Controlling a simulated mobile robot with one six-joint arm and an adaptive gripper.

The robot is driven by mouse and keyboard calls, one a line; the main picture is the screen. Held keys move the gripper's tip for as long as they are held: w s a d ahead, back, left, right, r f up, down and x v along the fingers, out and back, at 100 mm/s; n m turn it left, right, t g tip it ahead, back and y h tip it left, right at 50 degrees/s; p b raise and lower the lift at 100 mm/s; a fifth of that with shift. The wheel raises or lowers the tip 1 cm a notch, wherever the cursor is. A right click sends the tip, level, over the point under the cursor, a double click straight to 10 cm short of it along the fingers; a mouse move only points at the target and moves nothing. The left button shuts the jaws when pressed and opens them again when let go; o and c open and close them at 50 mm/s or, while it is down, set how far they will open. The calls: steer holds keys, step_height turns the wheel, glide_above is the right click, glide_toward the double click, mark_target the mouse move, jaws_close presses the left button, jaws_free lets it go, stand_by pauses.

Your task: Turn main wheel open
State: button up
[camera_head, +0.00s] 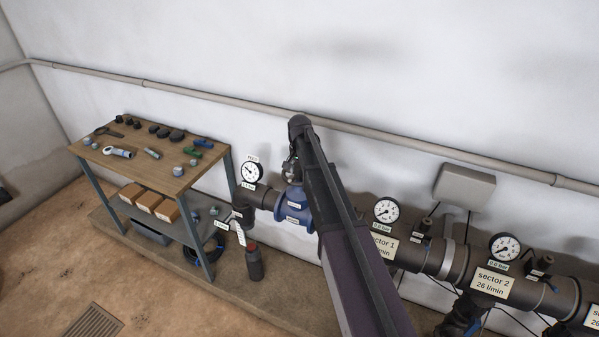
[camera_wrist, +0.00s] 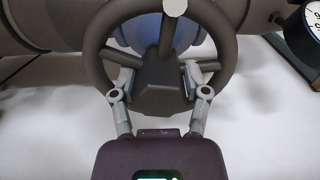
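The main wheel (camera_wrist: 227,62) is a dark handwheel with a thick rim, spokes and a blocky hub, seen in the wrist view in front of a blue valve body. My gripper (camera_wrist: 160,78) reaches over the wheel's lower rim. Its two grey fingers are spread apart, one at each side of the hub. I cannot tell whether they touch the wheel. In the head view, the blue valve body (camera_head: 294,208) sits on the dark pipe, and my arm covers most of the wheel and my gripper.
A gauge (camera_head: 251,172) stands left of the valve. Sector 1 (camera_head: 386,211) and sector 2 (camera_head: 504,247) gauges stand right, both tagged 0.0 bar. A workbench (camera_head: 150,160) with small parts is at the left. A dark bottle (camera_head: 254,264) stands below the pipe.

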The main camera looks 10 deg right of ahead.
steer(key=shift+c, duration=1.2)
steer(key=shift+n, duration=1)
steer(key=o, duration=1.1)
steer(key=shift+o, duration=0.2)
steer(key=shift+m, duration=0.3)
